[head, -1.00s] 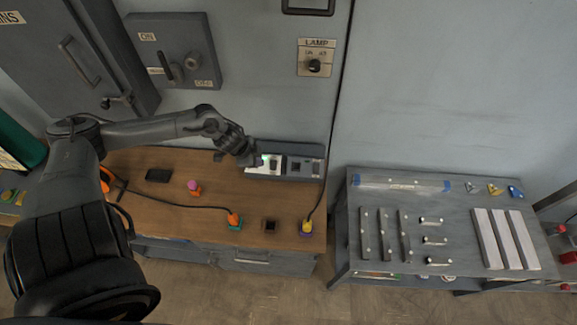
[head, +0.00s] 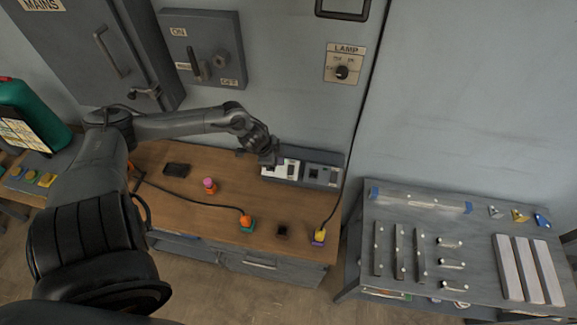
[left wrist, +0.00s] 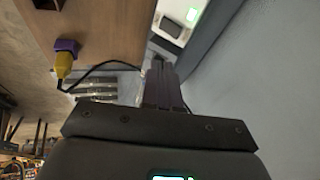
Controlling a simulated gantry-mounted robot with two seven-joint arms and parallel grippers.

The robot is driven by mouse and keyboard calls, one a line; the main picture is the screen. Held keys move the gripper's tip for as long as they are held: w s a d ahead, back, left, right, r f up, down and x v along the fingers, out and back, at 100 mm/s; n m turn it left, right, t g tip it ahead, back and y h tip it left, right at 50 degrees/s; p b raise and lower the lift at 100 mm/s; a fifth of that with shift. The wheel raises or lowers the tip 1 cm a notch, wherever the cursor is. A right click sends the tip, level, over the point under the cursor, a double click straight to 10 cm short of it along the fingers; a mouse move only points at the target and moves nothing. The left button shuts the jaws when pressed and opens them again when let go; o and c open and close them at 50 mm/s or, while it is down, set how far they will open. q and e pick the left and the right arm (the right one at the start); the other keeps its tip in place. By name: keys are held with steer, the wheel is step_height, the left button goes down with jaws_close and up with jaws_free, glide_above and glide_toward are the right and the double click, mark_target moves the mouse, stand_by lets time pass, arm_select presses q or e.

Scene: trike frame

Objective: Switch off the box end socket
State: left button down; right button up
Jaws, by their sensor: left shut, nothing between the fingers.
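A long grey socket box (head: 326,186) stands at the back of the wooden bench, against the wall. Its left part has a white socket plate (head: 283,171); its right part is darker. My left gripper (head: 269,159) is shut and empty at the left end of the box, covering part of the white plate. Whether it touches the plate cannot be told. My right gripper is out of view.
An orange plug (head: 246,221), a yellow plug (head: 320,235) and a pink-topped piece (head: 209,185) stand on the bench (head: 185,208), with cables across it. A lamp knob (head: 342,72) and a lever switch box (head: 203,50) are on the wall. A grey table stands right.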

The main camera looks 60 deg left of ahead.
arm_select(q)
steer(key=b, duration=0.1)
glide_above(292, 168)
steer(key=s+d, duration=0.2)
steer(key=s, duration=0.1)
steer(key=f, duration=0.8)
steer(key=shift+w+a+f, duration=0.2)
steer(key=shift+a+f, duration=0.05)
steer(key=shift+f, duration=0.1)
steer(key=shift+w+a+f, duration=0.45)
steer(key=shift+a+f, duration=0.2)
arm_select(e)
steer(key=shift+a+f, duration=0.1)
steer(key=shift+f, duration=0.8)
